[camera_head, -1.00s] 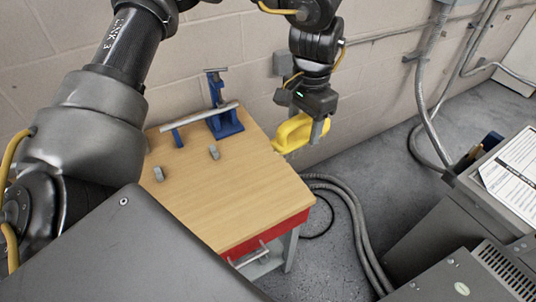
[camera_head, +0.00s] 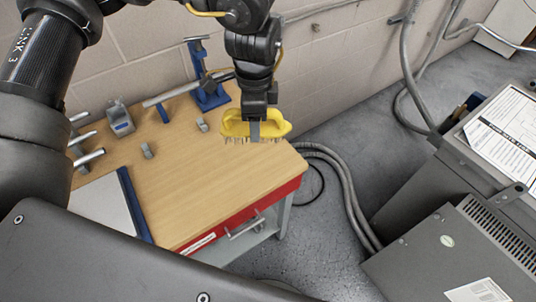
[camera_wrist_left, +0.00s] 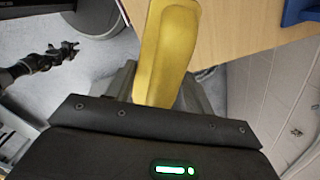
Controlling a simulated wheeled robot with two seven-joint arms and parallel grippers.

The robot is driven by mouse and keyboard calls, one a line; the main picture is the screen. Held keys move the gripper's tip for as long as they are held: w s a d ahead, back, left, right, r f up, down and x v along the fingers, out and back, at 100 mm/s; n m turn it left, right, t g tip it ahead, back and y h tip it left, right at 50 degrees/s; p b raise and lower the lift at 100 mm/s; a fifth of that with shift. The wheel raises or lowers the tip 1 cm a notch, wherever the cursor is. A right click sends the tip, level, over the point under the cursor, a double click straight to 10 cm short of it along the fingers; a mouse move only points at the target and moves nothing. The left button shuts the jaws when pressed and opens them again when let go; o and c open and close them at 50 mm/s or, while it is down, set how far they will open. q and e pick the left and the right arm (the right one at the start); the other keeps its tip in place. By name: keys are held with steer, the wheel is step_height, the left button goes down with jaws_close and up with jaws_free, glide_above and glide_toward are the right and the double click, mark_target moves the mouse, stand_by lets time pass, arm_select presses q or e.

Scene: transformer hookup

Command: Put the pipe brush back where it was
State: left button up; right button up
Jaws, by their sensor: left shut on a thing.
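The yellow pipe brush (camera_head: 234,124) hangs at the back right edge of the wooden workbench (camera_head: 205,185), bristles down. My left gripper (camera_head: 254,133) is shut on its yellow body from above. I cannot tell whether the bristles touch the bench top. The left wrist view shows the yellow body (camera_wrist_left: 167,50) between the fingers, with the bristles hidden. A dark arm at the left of the wrist view appears to be my right one, with its gripper (camera_wrist_left: 68,49) too small to read.
A blue stand (camera_head: 207,92) with a grey pipe (camera_head: 170,95), small grey blocks and a grey-blue holder (camera_head: 119,118) are on the bench. A flat panel (camera_head: 110,200) lies at front left. Grey cabinets (camera_head: 450,250) stand at right. The bench's front right top is clear.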

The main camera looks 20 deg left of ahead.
arm_select(q)
steer(key=s+d+f+m, duration=0.45)
steer(key=d+m, duration=0.35)
steer(key=m, duration=0.4)
steer(key=w+a+f+p, duration=0.1)
steer(key=w+a+f, duration=0.1)
steer(key=w+f, duration=0.1)
steer(key=w+a+f+p, duration=0.1)
steer(key=w+a+f, duration=0.1)
steer(key=w, duration=0.3)
steer(key=w+a+f+p, duration=0.1)
steer(key=w+a+f, duration=0.1)
steer(key=w+f, duration=0.2)
steer(key=shift+w+a+f, duration=0.2)
steer(key=shift+a+f, duration=0.1)
steer(key=shift+f, duration=0.2)
steer(key=shift+w+a+f, duration=0.15)
steer(key=shift+w+f, duration=0.1)
steer(key=shift+f, duration=0.15)
step_height(320, 180, down, 2)
steer(key=shift+f+p, duration=0.15)
steer(key=shift+p, duration=0.3)
steer(key=shift+w+f, duration=0.1)
steer(key=shift+f, duration=0.35)
